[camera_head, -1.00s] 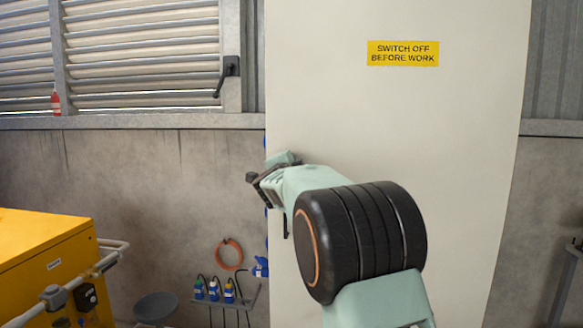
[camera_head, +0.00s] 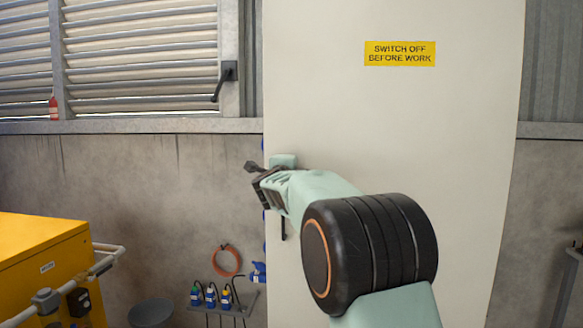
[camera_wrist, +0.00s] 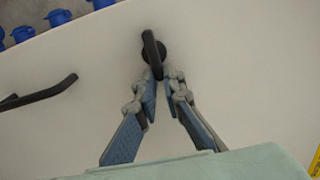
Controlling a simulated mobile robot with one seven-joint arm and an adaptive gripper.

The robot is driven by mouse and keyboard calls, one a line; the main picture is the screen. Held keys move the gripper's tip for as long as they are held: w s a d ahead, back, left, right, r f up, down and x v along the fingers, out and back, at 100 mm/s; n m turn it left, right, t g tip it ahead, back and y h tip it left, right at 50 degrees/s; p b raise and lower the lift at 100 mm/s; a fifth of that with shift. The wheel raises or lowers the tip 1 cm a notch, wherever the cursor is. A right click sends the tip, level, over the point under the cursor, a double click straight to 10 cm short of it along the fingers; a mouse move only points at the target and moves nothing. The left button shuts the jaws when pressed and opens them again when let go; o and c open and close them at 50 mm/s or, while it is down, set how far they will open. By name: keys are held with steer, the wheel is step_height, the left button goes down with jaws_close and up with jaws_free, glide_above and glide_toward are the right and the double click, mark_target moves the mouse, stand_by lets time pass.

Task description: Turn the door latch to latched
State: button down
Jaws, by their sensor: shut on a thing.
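The door latch (camera_wrist: 152,48) is a small black lever on a round black boss on the pale door panel (camera_wrist: 235,60). In the wrist view its free end lies between my fingertips, and my gripper (camera_wrist: 162,80) is shut on it. In the head view my gripper (camera_head: 262,178) is at the left edge of the tall off-white door (camera_head: 450,140). My gripper and wrist hide the latch there.
A black bar handle (camera_wrist: 40,92) stands out from the door beside the latch. Blue fittings (camera_wrist: 58,17) run past the door edge. A yellow cabinet (camera_head: 40,250) with a rail is at lower left. A yellow sign (camera_head: 400,53) is high on the door.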

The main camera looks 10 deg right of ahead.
steer(key=c, duration=2)
jaws_free()
steer(key=shift+c, duration=0.2)
steer(key=v, duration=1.2)
